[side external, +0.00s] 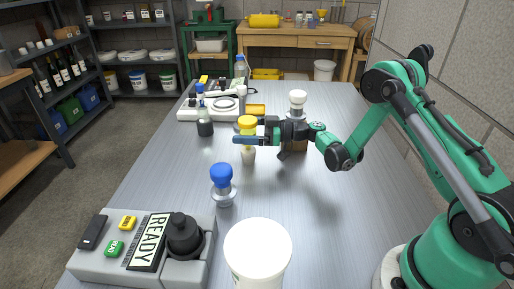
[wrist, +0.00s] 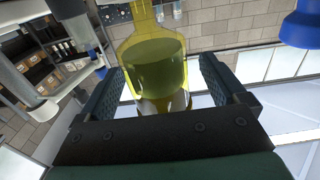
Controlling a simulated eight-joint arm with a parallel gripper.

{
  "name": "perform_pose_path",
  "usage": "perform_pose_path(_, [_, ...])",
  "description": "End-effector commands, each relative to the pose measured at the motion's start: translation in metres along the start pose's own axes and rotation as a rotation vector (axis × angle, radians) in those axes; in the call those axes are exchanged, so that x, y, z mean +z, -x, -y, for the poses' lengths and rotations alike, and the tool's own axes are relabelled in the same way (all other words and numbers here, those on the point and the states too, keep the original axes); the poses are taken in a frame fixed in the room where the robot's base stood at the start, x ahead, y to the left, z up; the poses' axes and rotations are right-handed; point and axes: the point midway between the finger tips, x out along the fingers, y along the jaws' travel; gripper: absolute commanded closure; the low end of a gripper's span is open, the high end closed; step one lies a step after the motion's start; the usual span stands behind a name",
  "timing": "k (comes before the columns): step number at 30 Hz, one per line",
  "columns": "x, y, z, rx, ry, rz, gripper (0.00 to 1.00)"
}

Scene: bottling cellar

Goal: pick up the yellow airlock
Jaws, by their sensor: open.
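The yellow airlock (side external: 247,122) stands upright on the metal table in the side view, with a yellow top and a pale lower part. My gripper (side external: 250,139) is level with its middle, and a finger crosses in front of it. In the wrist view, the see-through yellow body of the airlock (wrist: 155,65) is between the two spread fingers of my open gripper (wrist: 162,88). A gap shows at each side of it. The lower end of the airlock is partly hidden by the gripper's dark front bar.
A blue-topped airlock (side external: 222,182) stands nearer the camera; a white-topped one (side external: 297,103) stands behind my gripper. A dark bottle (side external: 205,122) is to the left. A control box with a READY sign (side external: 150,241) and a white tub (side external: 258,250) are in front.

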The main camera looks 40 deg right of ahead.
Motion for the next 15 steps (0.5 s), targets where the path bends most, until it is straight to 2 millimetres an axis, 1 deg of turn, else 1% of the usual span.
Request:
perform_pose_path(1, [0.0,-0.0057,0.0004,-0.002,0.0,0.0,0.09])
perform_pose_path(3, [-0.0001,-0.01,0.0003,-0.001,0.0,0.0,0.09])
perform_pose_path(11, [-0.0002,-0.0121,-0.0001,0.001,0.0,0.0,0.09])
perform_pose_path(12, [-0.0002,-0.012,-0.0001,0.001,0.0,0.0,0.15])
perform_pose_path(13, [-0.0002,-0.012,-0.0001,0.001,0.0,0.0,0.23])
perform_pose_path(14, [-0.0002,-0.012,-0.0001,0.001,0.0,0.0,0.32])
perform_pose_path(15, [-0.0002,-0.0119,-0.0001,0.001,0.0,0.0,0.43])
